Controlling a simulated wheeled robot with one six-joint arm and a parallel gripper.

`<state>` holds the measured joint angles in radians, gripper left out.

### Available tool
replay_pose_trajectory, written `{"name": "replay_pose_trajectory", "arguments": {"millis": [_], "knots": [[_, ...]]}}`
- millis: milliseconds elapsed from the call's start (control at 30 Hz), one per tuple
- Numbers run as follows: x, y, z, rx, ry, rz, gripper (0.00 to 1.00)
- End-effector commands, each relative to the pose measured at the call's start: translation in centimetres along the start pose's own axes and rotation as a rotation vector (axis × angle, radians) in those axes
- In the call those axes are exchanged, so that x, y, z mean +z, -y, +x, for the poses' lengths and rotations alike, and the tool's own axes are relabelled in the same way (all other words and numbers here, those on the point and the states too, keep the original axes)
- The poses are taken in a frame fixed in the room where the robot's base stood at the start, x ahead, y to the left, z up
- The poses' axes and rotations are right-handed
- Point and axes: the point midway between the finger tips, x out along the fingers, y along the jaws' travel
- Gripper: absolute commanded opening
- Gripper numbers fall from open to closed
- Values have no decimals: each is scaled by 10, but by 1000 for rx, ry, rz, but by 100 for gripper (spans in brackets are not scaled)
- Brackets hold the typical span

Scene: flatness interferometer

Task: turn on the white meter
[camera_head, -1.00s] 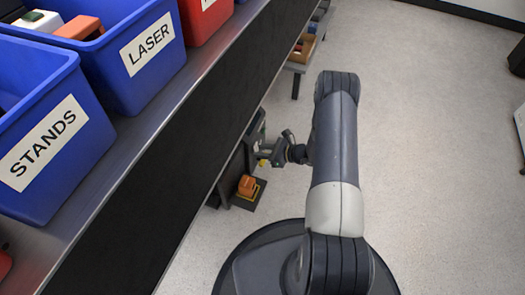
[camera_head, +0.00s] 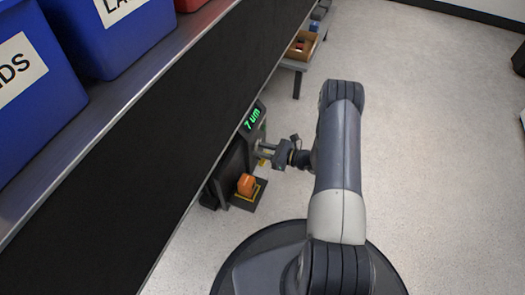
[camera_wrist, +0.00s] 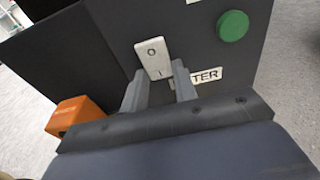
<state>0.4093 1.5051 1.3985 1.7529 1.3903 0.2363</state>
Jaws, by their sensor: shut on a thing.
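The meter (camera_head: 262,132) is a dark grey box below the bench, not white in these views. Its display (camera_head: 252,118) is lit green and reads "7 um". In the wrist view, a dark panel (camera_wrist: 115,20) carries a white rocker switch (camera_wrist: 153,57) marked 0 and I, above a partly hidden label (camera_wrist: 209,75) ending in "TER". My gripper (camera_wrist: 160,85) has its fingers on either side of the switch's lower end and is shut on it. In the head view, my gripper (camera_head: 264,152) is against the meter's front.
A round green button (camera_wrist: 233,25) is right of the switch. An orange block (camera_head: 246,184) sits on a dark, yellow-edged base beside the meter. Blue bins (camera_head: 115,50) stand on the bench above. A low shelf with a cardboard box (camera_head: 302,46) is farther back. Floor to the right is clear.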

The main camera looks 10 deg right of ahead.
Motion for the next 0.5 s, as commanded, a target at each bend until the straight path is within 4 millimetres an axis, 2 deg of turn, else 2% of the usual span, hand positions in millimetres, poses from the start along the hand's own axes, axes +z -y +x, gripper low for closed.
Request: {"name": "replay_pose_trajectory", "arguments": {"millis": [67, 100, 333, 500], "knots": [[0, -1, 0, 2, 0, 0, 4], [0, -1, 0, 2, 0, 0, 29], [0, 0, 0, 1, -1, 0, 48], [0, 0, 0, 0, -1, 0, 49]]}}
